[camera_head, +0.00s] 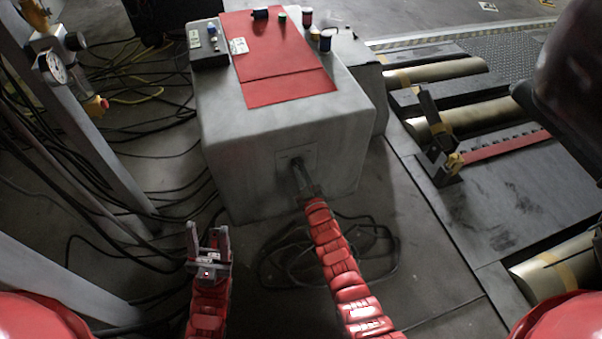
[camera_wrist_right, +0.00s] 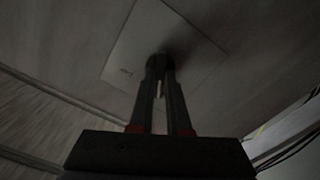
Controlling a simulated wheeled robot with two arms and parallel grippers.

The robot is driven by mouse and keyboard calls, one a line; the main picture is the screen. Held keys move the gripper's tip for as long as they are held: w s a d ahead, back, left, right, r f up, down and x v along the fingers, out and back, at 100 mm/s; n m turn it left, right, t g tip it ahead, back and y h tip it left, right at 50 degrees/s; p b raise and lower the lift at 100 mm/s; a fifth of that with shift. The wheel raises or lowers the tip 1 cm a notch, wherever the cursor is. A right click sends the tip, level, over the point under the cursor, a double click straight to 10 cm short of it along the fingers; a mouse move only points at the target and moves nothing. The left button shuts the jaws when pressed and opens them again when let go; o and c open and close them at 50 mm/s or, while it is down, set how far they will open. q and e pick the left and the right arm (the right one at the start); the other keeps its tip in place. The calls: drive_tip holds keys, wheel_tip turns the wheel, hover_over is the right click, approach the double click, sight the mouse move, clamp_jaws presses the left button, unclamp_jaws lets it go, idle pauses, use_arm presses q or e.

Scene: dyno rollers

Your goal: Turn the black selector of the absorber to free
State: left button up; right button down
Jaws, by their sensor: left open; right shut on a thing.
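The absorber is a grey box (camera_head: 240,150) in the middle of the head view. A pale square plate (camera_head: 318,152) is on its front face. The black selector (camera_head: 296,162) sits on that plate, mostly hidden by my right gripper (camera_head: 301,172), whose fingers are closed on it. In the right wrist view the fingertips (camera_wrist_right: 160,66) meet on the dark selector, against the pale plate (camera_wrist_right: 135,45). A small mark shows on the plate's left part; I cannot read it. My left gripper (camera_head: 207,240) is open and empty, over the floor left of the box.
A red mat (camera_head: 280,62) with several small cans lies on the box, beside a small control box (camera_head: 208,45). Black cables (camera_head: 170,150) cover the floor at left, near metal posts (camera_head: 85,130). Rollers (camera_head: 470,112) and dark plates lie at right.

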drive_tip(key=shift+f+n+b, duration=0.1)
drive_tip(key=shift+n+b, duration=0.65)
drive_tip(key=shift+n, duration=0.75)
drive_tip(key=c, duration=0.9)
unclamp_jaws()
